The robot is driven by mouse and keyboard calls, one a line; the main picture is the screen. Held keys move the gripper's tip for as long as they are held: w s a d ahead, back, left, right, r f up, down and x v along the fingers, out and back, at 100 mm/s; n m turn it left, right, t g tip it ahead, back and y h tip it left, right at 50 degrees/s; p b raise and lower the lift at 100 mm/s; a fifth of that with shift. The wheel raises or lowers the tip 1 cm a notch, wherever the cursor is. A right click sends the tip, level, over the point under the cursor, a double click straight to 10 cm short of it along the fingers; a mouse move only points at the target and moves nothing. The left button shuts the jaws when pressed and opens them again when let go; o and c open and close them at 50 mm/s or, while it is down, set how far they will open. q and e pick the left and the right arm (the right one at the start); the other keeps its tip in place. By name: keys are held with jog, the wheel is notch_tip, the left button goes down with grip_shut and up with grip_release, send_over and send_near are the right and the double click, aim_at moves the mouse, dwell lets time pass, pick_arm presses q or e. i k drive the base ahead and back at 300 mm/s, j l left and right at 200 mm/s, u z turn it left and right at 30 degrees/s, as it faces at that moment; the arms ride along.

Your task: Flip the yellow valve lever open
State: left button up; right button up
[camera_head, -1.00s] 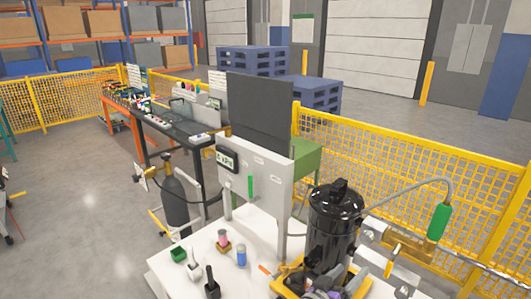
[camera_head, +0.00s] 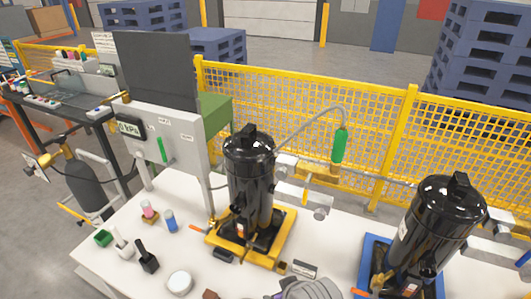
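A black compressor (camera_head: 250,180) stands upright on a yellow pallet (camera_head: 262,258) on the white table. Silver fittings (camera_head: 287,166) and a pipe are at its right side. A small yellowish part (camera_head: 306,190) shows between these fittings; it may be the valve lever, but it is too small against the yellow fence to tell, and I cannot tell its position. A hose with a green handle (camera_head: 340,146) arches above the fittings.
A second black compressor (camera_head: 437,232) stands on a blue pallet (camera_head: 370,262) at the right. A grey panel with a gauge (camera_head: 130,128) stands at the table's back left. Small items, including a white round container (camera_head: 180,283), lie at the front. A yellow mesh fence (camera_head: 385,125) runs behind.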

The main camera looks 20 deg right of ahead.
aim_at(309, 178)
jog(key=z, duration=1.2)
jog(key=i+j+u, duration=0.15)
jog(key=j+u, duration=0.2)
jog(key=i+j+u, duration=0.15)
jog(key=u, duration=0.2)
jog(key=j, duration=0.1)
